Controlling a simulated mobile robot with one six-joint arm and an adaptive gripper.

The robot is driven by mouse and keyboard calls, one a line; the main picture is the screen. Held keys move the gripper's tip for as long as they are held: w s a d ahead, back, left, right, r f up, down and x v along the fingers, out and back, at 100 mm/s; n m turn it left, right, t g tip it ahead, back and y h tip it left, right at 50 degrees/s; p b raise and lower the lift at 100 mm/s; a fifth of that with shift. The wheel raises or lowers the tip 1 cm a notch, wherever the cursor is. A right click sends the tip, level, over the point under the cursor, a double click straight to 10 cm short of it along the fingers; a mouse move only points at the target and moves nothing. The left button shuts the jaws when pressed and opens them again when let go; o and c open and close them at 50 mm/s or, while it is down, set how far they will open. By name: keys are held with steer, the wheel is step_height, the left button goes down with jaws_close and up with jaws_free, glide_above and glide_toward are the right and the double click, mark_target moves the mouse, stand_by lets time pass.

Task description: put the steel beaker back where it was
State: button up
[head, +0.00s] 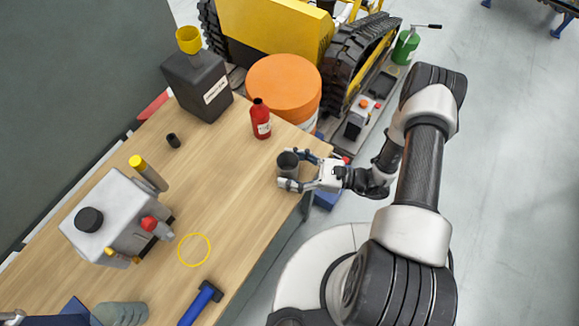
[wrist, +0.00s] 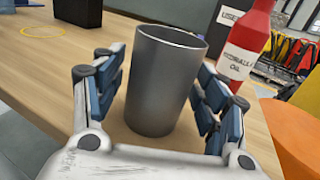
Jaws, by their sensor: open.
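The steel beaker (head: 287,164) is a dark grey open cup standing upright near the right edge of the wooden table (head: 225,190). In the wrist view the beaker (wrist: 163,80) stands between the blue finger pads. My gripper (head: 298,170) is open around the beaker, with a finger on each side; a gap shows beside the left pad, and I cannot tell whether the right pad touches. A thin yellow ring (head: 194,250) is marked on the table top, with bare wood inside it. The ring also shows at the upper left of the wrist view (wrist: 42,31).
A red oil bottle (head: 261,120) stands just behind the beaker. A black can with a yellow cap (head: 198,88), a small black cylinder (head: 173,141) and a grey machine box (head: 110,215) stand farther left. A blue tool (head: 201,303) lies near the front. Between beaker and ring the table is clear.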

steer(key=v, duration=1.2)
step_height(320, 180, up, 19)
steer(key=s+a+n+g+h, duration=0.1)
steer(key=n+g+h, duration=0.65)
steer(key=n, duration=0.35)
steer(key=s+r+n+t+h, duration=0.3)
steer(key=s+r+n+h, duration=0.1)
steer(key=r, duration=0.4)
steer(key=s+r+n+t+h, duration=0.4)
steer(key=s+r+n+h, duration=0.1)
steer(key=r, duration=0.3)
steer(key=shift+r+n+h+p, duration=0.35)
steer(key=shift+n+h+p, duration=0.1)
steer(key=shift+n, duration=0.15)
steer(key=shift+s+d, duration=0.1)
steer(key=shift+d, duration=0.05)
